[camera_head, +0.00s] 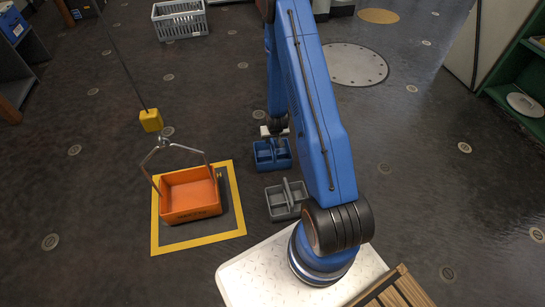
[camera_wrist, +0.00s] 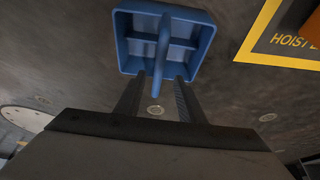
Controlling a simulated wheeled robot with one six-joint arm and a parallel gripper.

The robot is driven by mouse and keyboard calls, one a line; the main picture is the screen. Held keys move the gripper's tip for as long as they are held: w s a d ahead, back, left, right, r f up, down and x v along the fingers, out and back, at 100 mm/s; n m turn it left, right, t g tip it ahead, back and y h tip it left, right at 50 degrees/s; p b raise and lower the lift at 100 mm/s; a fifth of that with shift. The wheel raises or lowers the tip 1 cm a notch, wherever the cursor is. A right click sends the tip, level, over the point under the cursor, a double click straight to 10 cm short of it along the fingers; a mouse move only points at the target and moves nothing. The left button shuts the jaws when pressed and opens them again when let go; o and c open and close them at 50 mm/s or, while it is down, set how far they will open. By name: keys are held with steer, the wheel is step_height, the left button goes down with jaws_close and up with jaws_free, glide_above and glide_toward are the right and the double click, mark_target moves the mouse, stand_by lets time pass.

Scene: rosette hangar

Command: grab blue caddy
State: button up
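The blue caddy (camera_head: 264,160) stands on the dark floor, just left of my arm in the head view. It also shows in the wrist view (camera_wrist: 127,40), top centre, with its compartments and raised middle handle facing the camera. My gripper (camera_wrist: 160,76) is open, its two dark fingers apart on either side of the handle in the picture. I cannot tell whether they touch it. In the head view my gripper (camera_head: 275,131) is at the far side of the caddy, partly hidden by the arm.
A grey caddy (camera_head: 281,206) stands just nearer than the blue one. An orange bin (camera_head: 190,195) with a hanging yellow hook block (camera_head: 151,120) sits on a yellow-bordered square (camera_head: 240,226) to the left. A grey crate (camera_head: 180,25) stands at the back. Floor to the right is clear.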

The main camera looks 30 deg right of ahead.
steer(key=shift+x, duration=5.2)
steer(key=shift+d+f, duration=0.15)
steer(key=shift+f, duration=0.1)
jaws_close()
